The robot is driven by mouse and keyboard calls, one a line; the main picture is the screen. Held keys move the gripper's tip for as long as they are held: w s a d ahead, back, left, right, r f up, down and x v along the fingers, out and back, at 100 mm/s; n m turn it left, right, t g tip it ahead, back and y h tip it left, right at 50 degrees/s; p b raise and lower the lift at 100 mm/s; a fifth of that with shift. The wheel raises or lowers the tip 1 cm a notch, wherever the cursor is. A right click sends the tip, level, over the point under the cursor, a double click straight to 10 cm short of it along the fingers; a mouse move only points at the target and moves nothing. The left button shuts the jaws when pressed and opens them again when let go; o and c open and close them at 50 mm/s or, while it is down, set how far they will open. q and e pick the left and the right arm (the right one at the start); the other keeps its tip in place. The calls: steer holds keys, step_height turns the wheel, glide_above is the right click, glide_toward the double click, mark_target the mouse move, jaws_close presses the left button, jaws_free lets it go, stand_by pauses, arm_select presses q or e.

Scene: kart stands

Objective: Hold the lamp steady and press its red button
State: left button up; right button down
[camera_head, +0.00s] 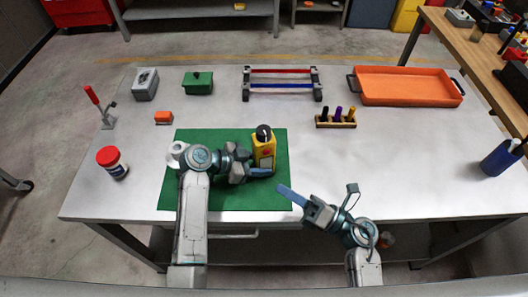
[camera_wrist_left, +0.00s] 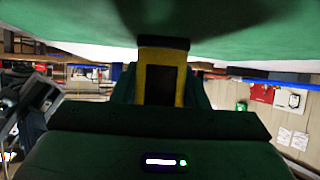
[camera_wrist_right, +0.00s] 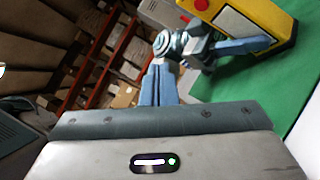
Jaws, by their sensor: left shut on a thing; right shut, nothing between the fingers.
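The yellow lamp (camera_head: 264,154) with a dark top stands upright on the green mat, right of the mat's middle. My left gripper (camera_head: 256,172) is shut on its lower part from the left. In the left wrist view the lamp's yellow body with a dark panel (camera_wrist_left: 161,82) fills the space ahead. In the right wrist view the lamp (camera_wrist_right: 255,18) lies at the upper right, with its red button (camera_wrist_right: 201,4) at the top edge. My right gripper (camera_head: 287,193) is shut and empty, apart from the lamp, near the mat's front right corner; its closed fingers (camera_wrist_right: 158,84) show in its wrist view.
The green mat (camera_head: 225,202) lies on a grey table (camera_head: 400,170). Behind are a small pen block (camera_head: 336,123), a rack (camera_head: 281,84) and an orange tray (camera_head: 405,90).

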glide_toward(259, 152)
steer(key=shift+s+a+x, duration=0.1)
steer(key=shift+s+x, duration=0.15)
steer(key=shift+x, duration=0.9)
steer(key=shift+s+a+x, duration=0.1)
steer(key=shift+s+x, duration=0.1)
steer(key=shift+x, duration=0.9)
steer(key=shift+w+r, duration=0.15)
steer(key=shift+w+a, duration=0.15)
steer(key=shift+w, duration=0.15)
steer(key=shift+w, duration=0.15)
stand_by(0.5)
steer(key=shift+s, duration=0.6)
steer(key=s+d, duration=0.2)
steer(key=s, duration=0.3)
steer(key=shift+s, duration=0.35)
